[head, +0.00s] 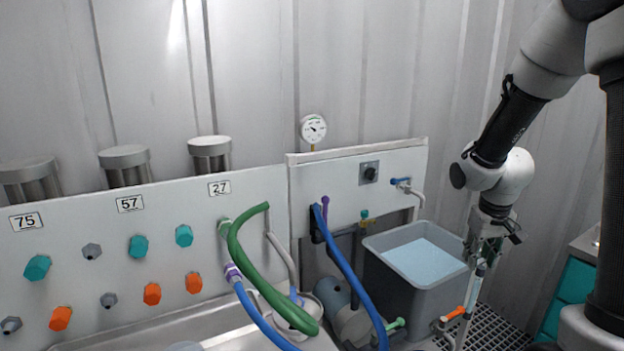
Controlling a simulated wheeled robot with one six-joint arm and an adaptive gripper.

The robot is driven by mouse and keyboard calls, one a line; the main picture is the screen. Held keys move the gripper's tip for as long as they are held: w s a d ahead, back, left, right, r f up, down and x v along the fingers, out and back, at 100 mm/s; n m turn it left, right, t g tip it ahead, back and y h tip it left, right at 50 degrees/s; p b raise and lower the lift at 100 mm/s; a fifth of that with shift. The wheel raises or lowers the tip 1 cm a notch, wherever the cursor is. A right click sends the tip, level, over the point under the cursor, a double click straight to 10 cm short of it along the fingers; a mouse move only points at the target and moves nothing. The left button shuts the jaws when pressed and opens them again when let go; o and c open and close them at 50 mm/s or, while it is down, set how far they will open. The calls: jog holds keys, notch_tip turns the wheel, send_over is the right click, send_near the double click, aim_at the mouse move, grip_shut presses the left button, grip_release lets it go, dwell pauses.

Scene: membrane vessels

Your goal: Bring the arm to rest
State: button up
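My arm reaches down from the upper right in the head view. My gripper (484,256) hangs at its end, pointing down, at the right side of the grey tank. A slim upright pale-blue piece (475,286) shows directly below the fingertips, above an orange-handled valve (456,313). The fingers are small and dark here, and I cannot tell whether they are closed on that piece or apart from it.
A grey tank (385,282) of pale-blue water stands left of my gripper. Blue and green hoses (262,275) run from the white panel (120,245) with numbered vessels. A pressure gauge (313,128) is behind. Dark floor grating (500,330) and a teal cabinet (570,295) lie right.

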jog(key=s+a+r+t, duration=0.1)
jog(key=s+a+r, duration=0.1)
jog(key=s+r, duration=0.6)
jog(key=s+a+r+t+y, duration=0.1)
jog(key=s+a+r, duration=0.1)
jog(key=s+r, duration=0.7)
jog(key=s, duration=0.3)
jog(key=shift+s+a+r, duration=0.2)
jog(key=shift+s, duration=0.1)
